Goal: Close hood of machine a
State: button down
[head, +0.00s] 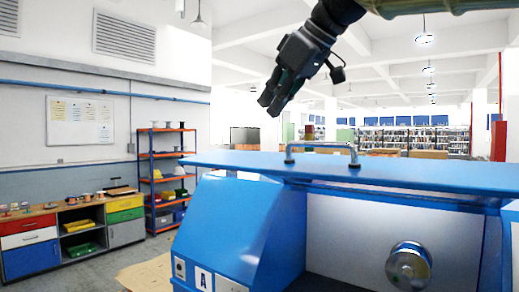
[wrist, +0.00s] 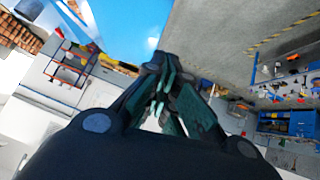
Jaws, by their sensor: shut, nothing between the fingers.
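Below the panel the front is open, and a pale inner wall and a round metal pulley (head: 408,267) show. My gripper (head: 269,104) is shut and empty, in the air above and left of the handle, touching nothing. In the wrist view my gripper (wrist: 163,92) points past a bright blue surface (wrist: 128,28), probably the machine.
A workbench with coloured drawers (head: 75,236) stands along the left wall. An orange and blue shelf (head: 166,180) stands beside it. A flat cardboard sheet (head: 146,273) lies on the floor left of the machine. The air around my gripper is clear.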

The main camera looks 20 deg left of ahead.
jog(key=p, duration=0.5)
send_over(242, 166)
jog(key=s+d, duration=0.2)
jog(key=d, duration=0.1)
notch_tip(242, 166, down, 6)
jog(key=f, duration=0.2)
jog(key=f+p, duration=0.1)
jog(key=f, duration=0.1)
jog(key=shift+w+f, duration=0.2)
jog(key=shift+f, duration=0.05)
jog(key=shift+f, duration=0.1)
